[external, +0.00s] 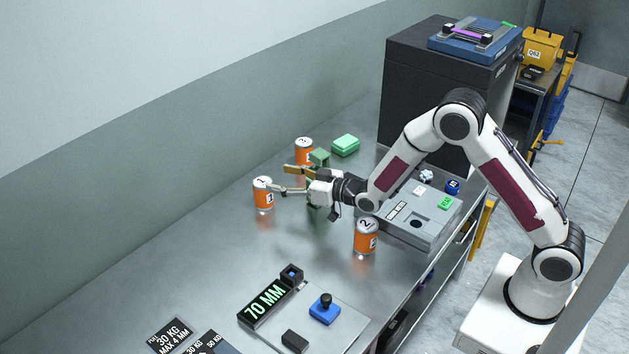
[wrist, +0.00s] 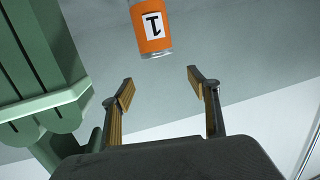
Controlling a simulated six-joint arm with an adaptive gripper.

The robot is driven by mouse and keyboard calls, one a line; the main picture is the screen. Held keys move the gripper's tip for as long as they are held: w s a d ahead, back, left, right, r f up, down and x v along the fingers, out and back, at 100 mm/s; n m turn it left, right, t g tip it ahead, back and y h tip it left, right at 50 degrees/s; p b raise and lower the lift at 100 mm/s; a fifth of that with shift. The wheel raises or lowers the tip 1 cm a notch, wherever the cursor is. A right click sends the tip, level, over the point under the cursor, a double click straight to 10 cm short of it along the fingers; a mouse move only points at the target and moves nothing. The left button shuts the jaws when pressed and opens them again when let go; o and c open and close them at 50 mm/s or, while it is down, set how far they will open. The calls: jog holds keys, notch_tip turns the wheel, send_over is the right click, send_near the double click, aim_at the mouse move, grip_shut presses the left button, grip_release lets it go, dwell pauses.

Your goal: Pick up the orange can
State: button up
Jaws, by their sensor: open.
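Three orange cans with white tops stand upright on the metal bench. The can numbered 1 (external: 263,195) is just beyond my gripper (external: 282,179), at its left. In the wrist view, can 1 (wrist: 151,27) shows at the top centre, ahead of the fingertips and not between them; its upper end in the picture is cut off. My gripper (wrist: 160,82) is open and empty, with its fingers spread apart. Another orange can (external: 303,151) stands behind the gripper. The can numbered 2 (external: 366,238) stands in front of the arm, at the right.
A green fixture (wrist: 40,60) fills the left of the wrist view, close to the left finger. A green block (external: 345,145) lies further back. A grey device (external: 428,232) sits right of the arm. Bench left of can 1 is clear. A 70 MM display (external: 266,304) stands in front.

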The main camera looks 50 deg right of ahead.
aim_at(262, 181)
notch_tip(262, 181, down, 3)
jog(key=shift+w+a, duration=0.1)
jog(key=shift+w, duration=0.75)
jog(key=shift+x, duration=2.9)
jog(key=shift+r, duration=0.1)
jog(key=c, duration=1.5)
